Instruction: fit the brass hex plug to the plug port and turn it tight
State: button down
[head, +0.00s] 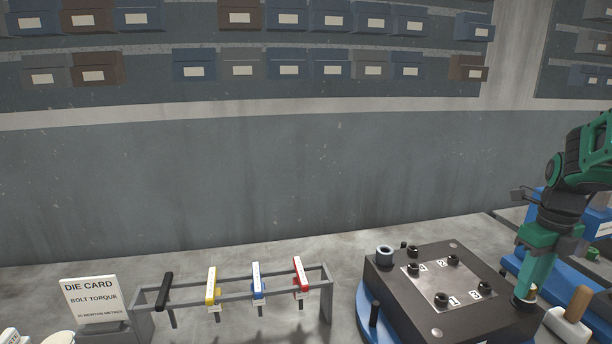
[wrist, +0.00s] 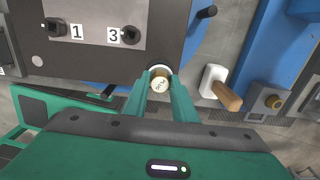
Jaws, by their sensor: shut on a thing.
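The brass hex plug (wrist: 160,83) is between my gripper's fingertips (wrist: 161,88) in the wrist view, its round marked face toward the camera. My gripper is shut on it and points down at the near right corner of the dark die block (wrist: 95,60). A pale ring (wrist: 160,68), seemingly the plug port, shows just behind the plug at the block's edge. In the head view my gripper (head: 527,292) reaches down to that corner of the block (head: 405,290). The fingers partly hide the port, and I cannot tell how deep the plug sits.
A white-headed mallet with a wooden handle (head: 572,318) lies right of the block. A rack (head: 235,285) with several coloured-handled tools stands left, beside a die card (head: 90,300). Black bolts (head: 453,260) stand up from the block. Blue equipment is at the right.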

jog(key=shift+s+a+f, duration=0.25)
jog(key=shift+s+f, duration=0.1)
jog(key=shift+f, duration=0.15)
dwell(0.3)
jog(key=m, duration=0.6)
jog(key=c, duration=1.5)
grip_release()
jog(key=shift+o, duration=0.6)
jog(key=shift+w+d+r, duration=0.2)
jog(key=shift+r, duration=0.2)
jog(key=shift+w+a+r, duration=0.1)
jog(key=shift+w+r, duration=0.15)
jog(key=shift+w, duration=0.45)
jog(key=shift+s+r, duration=0.55)
jog(key=shift+r, duration=0.15)
jog(key=shift+s+r, duration=0.1)
jog(key=shift+r, duration=3.1)
